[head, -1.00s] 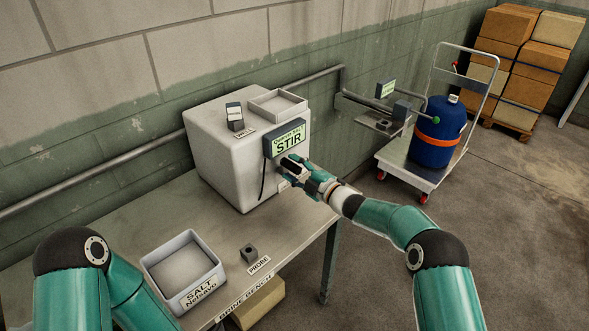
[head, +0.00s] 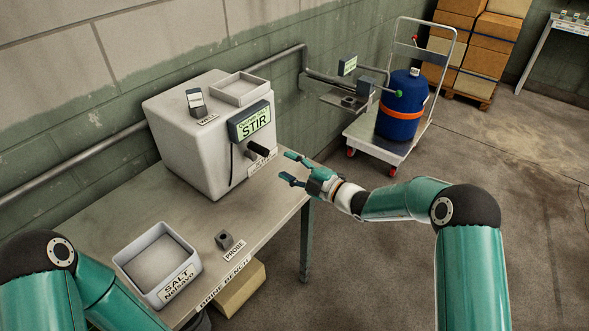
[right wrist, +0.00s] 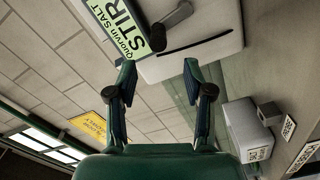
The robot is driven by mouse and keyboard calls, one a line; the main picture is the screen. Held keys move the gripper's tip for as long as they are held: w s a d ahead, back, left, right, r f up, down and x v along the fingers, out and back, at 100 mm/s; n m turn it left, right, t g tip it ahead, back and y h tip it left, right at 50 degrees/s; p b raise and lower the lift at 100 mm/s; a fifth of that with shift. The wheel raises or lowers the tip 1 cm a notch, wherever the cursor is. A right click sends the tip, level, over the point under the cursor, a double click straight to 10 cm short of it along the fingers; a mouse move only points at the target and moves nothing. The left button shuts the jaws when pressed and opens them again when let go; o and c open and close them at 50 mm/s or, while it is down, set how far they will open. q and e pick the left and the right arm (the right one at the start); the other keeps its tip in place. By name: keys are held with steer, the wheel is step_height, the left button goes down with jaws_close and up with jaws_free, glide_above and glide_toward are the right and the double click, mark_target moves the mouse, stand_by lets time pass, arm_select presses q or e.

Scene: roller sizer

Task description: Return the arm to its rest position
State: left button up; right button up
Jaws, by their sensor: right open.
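My right gripper (head: 284,167) is open and empty in the head view, over the bench's right end and apart from the white box (head: 185,140). Its two spread fingers also show in the right wrist view (right wrist: 158,78), with nothing between them. A black handle (head: 258,149) sticks out of the box's front, just left of my fingertips; it also shows in the right wrist view (right wrist: 174,18). Above it is a display (head: 250,122) reading STIR. My left arm shows at the lower left; its gripper is out of the picture.
The bench (head: 120,205) carries an open salt bin (head: 150,285) and a small dark probe block (head: 224,239). A trolley (head: 372,150) with a blue drum (head: 402,105) stands behind.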

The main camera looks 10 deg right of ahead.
steer(key=shift+s+d, duration=0.45)
steer(key=shift+s, duration=0.05)
steer(key=s+a+f+n+g+h, duration=0.1)
steer(key=s+a+f+n+g, duration=0.1)
steer(key=s+f+n+g, duration=0.65)
steer(key=s+a+f+n+g+h, duration=0.1)
steer(key=s+a+f+n+g, duration=0.15)
steer(key=s+f, duration=1)
steer(key=s+d+f+m+h, duration=0.2)
steer(key=s+m, duration=0.4)
steer(key=m, duration=0.5)
steer(key=s+d+f+m+h, duration=0.2)
steer(key=s+m, duration=0.3)
steer(key=m, duration=0.7)
steer(key=s+d+f+m+g+h, duration=0.1)
steer(key=s+d+m, duration=0.3)
steer(key=m, duration=0.8)
steer(key=s+f+h, duration=0.1)
steer(key=s, duration=0.1)
steer(key=shift+s+d+h, duration=0.25)
steer(key=shift+s+h, duration=0.1)
steer(key=shift+h, duration=0.05)
